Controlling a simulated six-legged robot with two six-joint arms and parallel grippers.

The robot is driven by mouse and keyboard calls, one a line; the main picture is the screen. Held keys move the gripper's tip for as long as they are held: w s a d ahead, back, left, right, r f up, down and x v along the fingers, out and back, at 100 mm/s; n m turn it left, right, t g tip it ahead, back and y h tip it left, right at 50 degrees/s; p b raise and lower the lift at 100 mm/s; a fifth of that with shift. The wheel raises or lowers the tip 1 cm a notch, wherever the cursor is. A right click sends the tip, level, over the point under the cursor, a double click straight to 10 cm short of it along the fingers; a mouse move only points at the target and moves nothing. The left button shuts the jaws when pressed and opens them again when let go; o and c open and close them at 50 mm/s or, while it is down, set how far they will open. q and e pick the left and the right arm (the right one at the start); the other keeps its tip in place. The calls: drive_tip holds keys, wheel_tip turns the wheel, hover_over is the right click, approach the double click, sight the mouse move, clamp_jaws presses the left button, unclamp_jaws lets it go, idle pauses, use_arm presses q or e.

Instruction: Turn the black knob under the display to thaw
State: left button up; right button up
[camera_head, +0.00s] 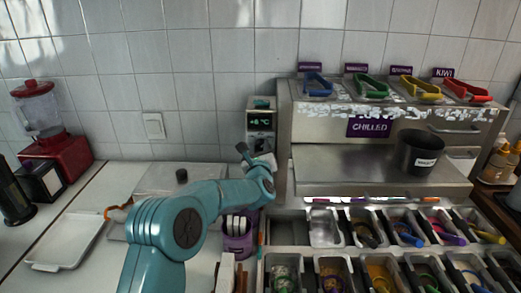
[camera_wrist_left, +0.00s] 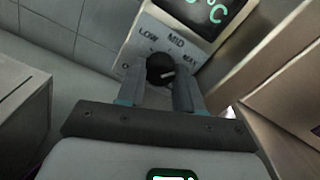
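The black knob (camera_wrist_left: 160,69) sits under the display (camera_wrist_left: 205,12) on a pale panel. Its white mark points right, toward the MAX side. LOW, MID and MAX are readable around it; I cannot read a thaw label. My left gripper (camera_wrist_left: 160,84) has one finger on each side of the knob, close against it, and looks shut on it. In the head view my left gripper (camera_head: 258,162) is at the front of the tall narrow unit (camera_head: 262,103), below its lit display (camera_head: 261,122). The knob is hidden there. My right gripper is not in view.
A steel station marked CHILLED (camera_head: 369,127) stands right of the unit, with a dark pot (camera_head: 420,150) on it and topping bins in front. A purple cup (camera_head: 238,243) stands near my left arm. A white tray (camera_head: 62,245) and red blender (camera_head: 52,140) are at left.

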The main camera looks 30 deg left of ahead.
use_arm(q)
drive_tip(key=shift+f+m+b, duration=0.2)
drive_tip(key=shift+m+b, duration=0.2)
drive_tip(key=shift+b, duration=0.4)
drive_tip(key=m+b, duration=0.2)
drive_tip(key=b, duration=0.2)
drive_tip(key=shift+f+m, duration=0.1)
drive_tip(key=shift+m, duration=0.3)
drive_tip(key=m+b, duration=0.2)
drive_tip(key=shift+m, duration=0.4)
drive_tip(key=shift+r+m+b, duration=0.2)
drive_tip(key=shift+m+b, duration=0.35)
drive_tip(key=shift+m, duration=0.35)
drive_tip(key=m, duration=0.2)
drive_tip(key=shift+m, duration=0.4)
drive_tip(key=m, duration=0.5)
drive_tip(key=shift+r, duration=0.1)
drive_tip(key=o, duration=1)
